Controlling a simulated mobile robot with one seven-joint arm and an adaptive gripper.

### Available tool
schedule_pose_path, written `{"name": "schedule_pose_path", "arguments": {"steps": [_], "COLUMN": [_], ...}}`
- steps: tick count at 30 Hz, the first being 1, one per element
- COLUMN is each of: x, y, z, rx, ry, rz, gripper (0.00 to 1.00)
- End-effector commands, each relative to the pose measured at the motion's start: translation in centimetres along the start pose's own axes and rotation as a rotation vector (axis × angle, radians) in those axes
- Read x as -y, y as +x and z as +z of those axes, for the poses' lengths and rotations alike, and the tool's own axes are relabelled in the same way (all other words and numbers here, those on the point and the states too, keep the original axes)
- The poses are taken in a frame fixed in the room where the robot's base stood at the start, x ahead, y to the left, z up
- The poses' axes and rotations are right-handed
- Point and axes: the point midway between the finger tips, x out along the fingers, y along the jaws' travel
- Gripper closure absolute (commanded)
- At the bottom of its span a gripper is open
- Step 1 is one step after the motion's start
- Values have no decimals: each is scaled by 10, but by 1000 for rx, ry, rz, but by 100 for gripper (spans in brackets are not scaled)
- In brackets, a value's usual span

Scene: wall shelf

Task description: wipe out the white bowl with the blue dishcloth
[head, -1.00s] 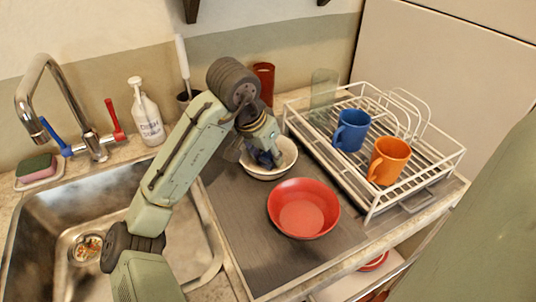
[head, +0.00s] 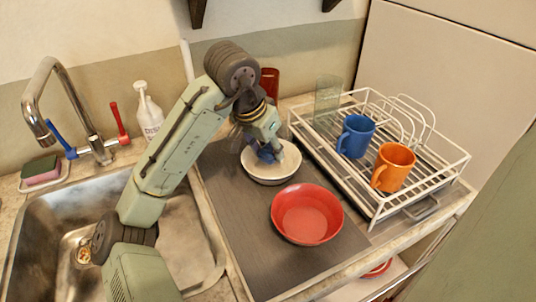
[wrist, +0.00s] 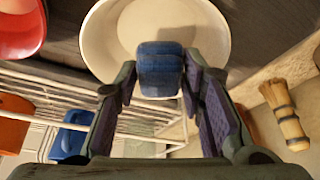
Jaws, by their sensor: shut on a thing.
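The white bowl (head: 277,174) stands on the dark mat by the dish rack in the head view. My gripper (head: 267,148) is over it, pointing down, shut on the bunched blue dishcloth (head: 267,155). The cloth is at the bowl's far inner side; whether it touches the surface is hard to tell. In the wrist view the cloth (wrist: 160,70) sits between the two fingertips of my gripper (wrist: 160,82), in front of the white bowl (wrist: 108,42). The gripper hides part of the bowl's inside in the head view.
A red bowl (head: 307,214) stands close in front. The white dish rack (head: 375,205) on the right holds a blue mug (head: 355,137) and an orange mug (head: 393,168). A red cup (head: 270,82) stands behind my gripper. The sink (head: 185,235) is on the left.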

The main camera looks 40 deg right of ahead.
Motion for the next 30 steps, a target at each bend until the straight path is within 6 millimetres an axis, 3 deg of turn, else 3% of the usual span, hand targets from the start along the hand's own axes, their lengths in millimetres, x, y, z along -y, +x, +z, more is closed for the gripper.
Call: {"name": "schedule_pose_path", "arguments": {"steps": [15,30], "x": [-4,-4], "y": [-48,-53], "z": [-18,-20], "rx": [-1,-1], "ry": [0,0], "rz": [-1,1], "gripper": [86,86]}}
